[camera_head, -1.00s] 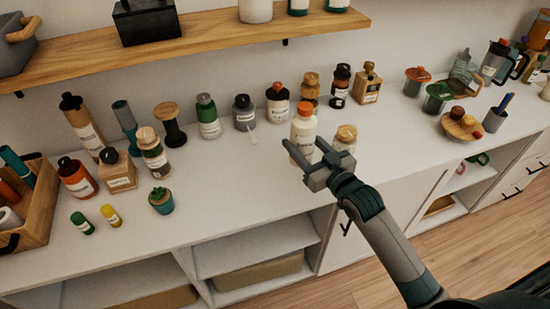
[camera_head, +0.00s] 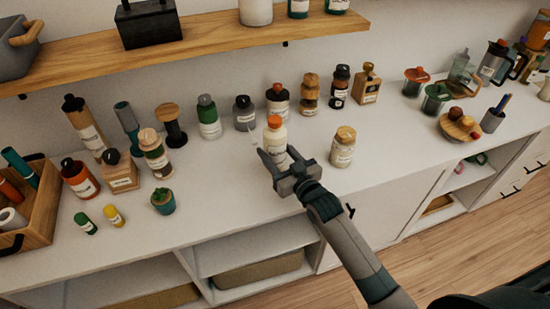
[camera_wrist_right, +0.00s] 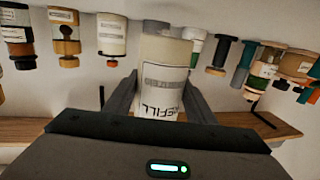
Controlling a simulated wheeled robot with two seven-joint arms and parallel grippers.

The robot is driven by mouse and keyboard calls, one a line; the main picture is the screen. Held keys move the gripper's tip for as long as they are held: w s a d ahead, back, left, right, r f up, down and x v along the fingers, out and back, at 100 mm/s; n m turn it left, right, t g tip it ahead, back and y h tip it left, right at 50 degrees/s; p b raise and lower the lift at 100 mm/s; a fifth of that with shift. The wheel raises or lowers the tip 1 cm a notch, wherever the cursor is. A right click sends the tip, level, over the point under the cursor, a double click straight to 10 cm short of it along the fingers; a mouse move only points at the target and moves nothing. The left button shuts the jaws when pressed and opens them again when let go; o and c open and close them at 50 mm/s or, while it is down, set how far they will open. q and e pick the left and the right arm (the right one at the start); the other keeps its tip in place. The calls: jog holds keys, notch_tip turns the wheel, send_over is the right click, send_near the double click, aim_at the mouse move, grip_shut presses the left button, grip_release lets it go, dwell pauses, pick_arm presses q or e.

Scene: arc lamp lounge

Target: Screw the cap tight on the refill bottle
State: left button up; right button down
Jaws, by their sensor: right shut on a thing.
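The refill bottle (camera_head: 275,139) is white with an orange top (camera_head: 274,121) in the head view. It is upright, near the middle of the white counter (camera_head: 235,180). My right gripper (camera_head: 279,160) is shut on the bottle from the front, one finger on each side of its body. The right wrist view, which is upside down, shows the bottle (camera_wrist_right: 165,75) between the fingers with "REFILL" on its label. Its top is hidden there behind my gripper body. I cannot tell whether the base touches the counter or how tight the orange top is. My left gripper is out of view.
A jar with a tan lid (camera_head: 343,147) stands just right of the bottle. Several bottles stand behind, including a dark grey one (camera_head: 244,113) and an orange-capped one (camera_head: 277,101). A small potted plant (camera_head: 163,200) is at left. A wooden shelf (camera_head: 200,47) runs above.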

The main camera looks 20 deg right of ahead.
aim_at(280, 166)
notch_tip(280, 166, down, 3)
jog(key=shift+r+p, duration=0.1)
jog(key=shift+p, duration=0.2)
jog(key=shift+f, duration=0.25)
jog(key=c, duration=0.8)
grip_release()
jog(key=shift+f, duration=0.1)
jog(key=shift+s, duration=0.15)
